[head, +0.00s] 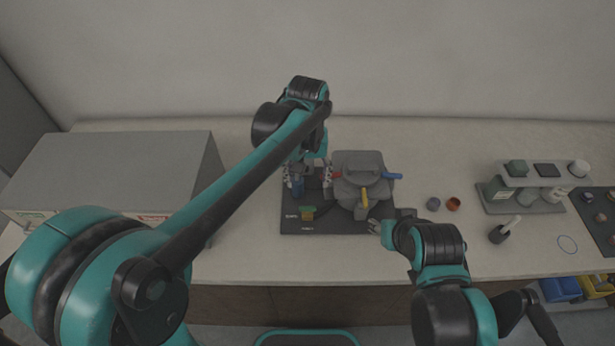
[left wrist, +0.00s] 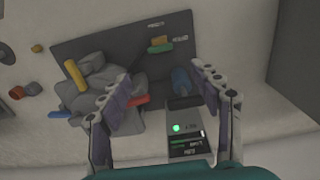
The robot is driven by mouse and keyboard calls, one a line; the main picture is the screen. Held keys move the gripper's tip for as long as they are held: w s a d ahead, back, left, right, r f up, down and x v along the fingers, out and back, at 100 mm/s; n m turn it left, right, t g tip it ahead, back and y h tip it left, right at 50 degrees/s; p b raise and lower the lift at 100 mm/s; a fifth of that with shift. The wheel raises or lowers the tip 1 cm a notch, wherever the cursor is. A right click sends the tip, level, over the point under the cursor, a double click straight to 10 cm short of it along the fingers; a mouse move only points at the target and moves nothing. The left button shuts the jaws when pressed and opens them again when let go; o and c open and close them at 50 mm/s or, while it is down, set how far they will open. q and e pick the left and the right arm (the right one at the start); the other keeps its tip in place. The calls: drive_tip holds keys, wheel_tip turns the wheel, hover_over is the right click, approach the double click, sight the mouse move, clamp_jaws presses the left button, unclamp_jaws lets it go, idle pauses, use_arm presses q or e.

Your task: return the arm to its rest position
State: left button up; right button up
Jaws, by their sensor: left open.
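My left gripper (head: 308,181) is over the left part of the dark mat, at the end of my long left arm. Its two fingers stand apart in the left wrist view (left wrist: 163,84), with nothing held between them. Below and between them are a blue part (left wrist: 181,81) and a control box (left wrist: 184,125) with a green light. The grey mounting press (head: 361,180) stands beside the gripper, with red, yellow and blue handles. My right gripper (head: 380,227) is low at the mat's front right corner; its finger opening is too small to tell.
The dark mat (head: 330,226) bears a green and orange piece (head: 308,212). A large grey box (head: 120,165) stands at the left, near my left arm. Two small cups (head: 453,203) and a rack (head: 522,200) are at the right. Blue and yellow bins (head: 560,289) sit below the table's right edge.

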idle(0.4)
use_arm(q)
drive_tip(key=s+a+t, duration=0.3)
drive_tip(key=s+a, duration=0.3)
drive_tip(key=a, duration=0.3)
drive_tip(key=s+a+f+t, duration=0.1)
drive_tip(key=s+a+t, duration=0.3)
drive_tip(key=s+a, duration=0.3)
drive_tip(key=shift+a, duration=0.9)
